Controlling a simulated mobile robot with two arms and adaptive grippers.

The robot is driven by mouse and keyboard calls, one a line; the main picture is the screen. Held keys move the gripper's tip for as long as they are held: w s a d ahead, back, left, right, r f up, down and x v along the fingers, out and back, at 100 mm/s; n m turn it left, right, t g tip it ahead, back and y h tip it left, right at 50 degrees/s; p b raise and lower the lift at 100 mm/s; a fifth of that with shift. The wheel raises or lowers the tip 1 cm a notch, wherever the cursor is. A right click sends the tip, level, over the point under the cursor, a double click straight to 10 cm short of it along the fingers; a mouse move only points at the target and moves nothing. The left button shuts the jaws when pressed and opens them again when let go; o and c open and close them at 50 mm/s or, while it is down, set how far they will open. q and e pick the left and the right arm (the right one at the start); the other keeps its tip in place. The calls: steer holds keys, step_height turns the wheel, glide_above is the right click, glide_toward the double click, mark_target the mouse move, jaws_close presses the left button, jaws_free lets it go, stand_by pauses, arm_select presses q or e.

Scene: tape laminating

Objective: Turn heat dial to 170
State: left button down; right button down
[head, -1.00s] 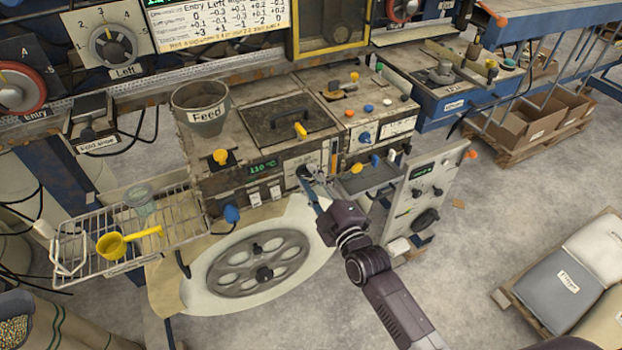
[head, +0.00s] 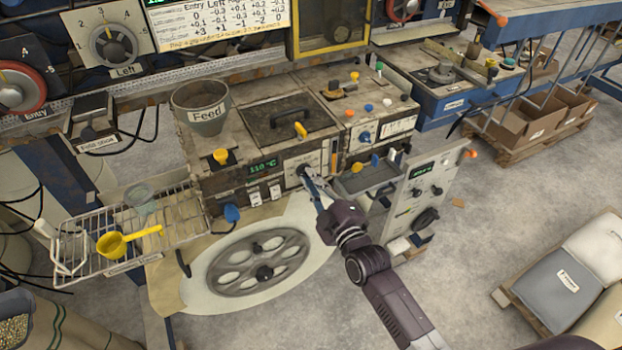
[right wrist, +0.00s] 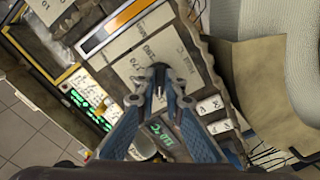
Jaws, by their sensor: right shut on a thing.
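The heat dial (head: 302,170) is a small black knob on the front panel of the worn grey machine, right of a green display (head: 263,166) that reads 110 °C. My right gripper (head: 306,176) reaches it from the lower right and is shut on it, partly hiding it. In the right wrist view the blue fingers (right wrist: 159,88) close on the dark knob in front of a pale scale plate (right wrist: 148,62). Printed numbers show around it, partly covered. The display also shows there (right wrist: 161,136), tilted. My left gripper is not in view.
White switches (head: 264,193) and a blue knob (head: 232,214) sit left of the dial. A large spoked wheel (head: 226,285) lies below. A wire rack (head: 80,268) with a yellow scoop (head: 113,245) juts out left. An upright control panel (head: 423,195) stands right of my gripper.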

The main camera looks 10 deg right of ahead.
steer(key=m, duration=2.2)
steer(key=shift+s+a+m, duration=0.1)
steer(key=shift+a+m, duration=0.2)
steer(key=shift+a, duration=0.05)
stand_by(0.4)
steer(key=c, duration=2)
jaws_free()
steer(key=v, duration=1.2)
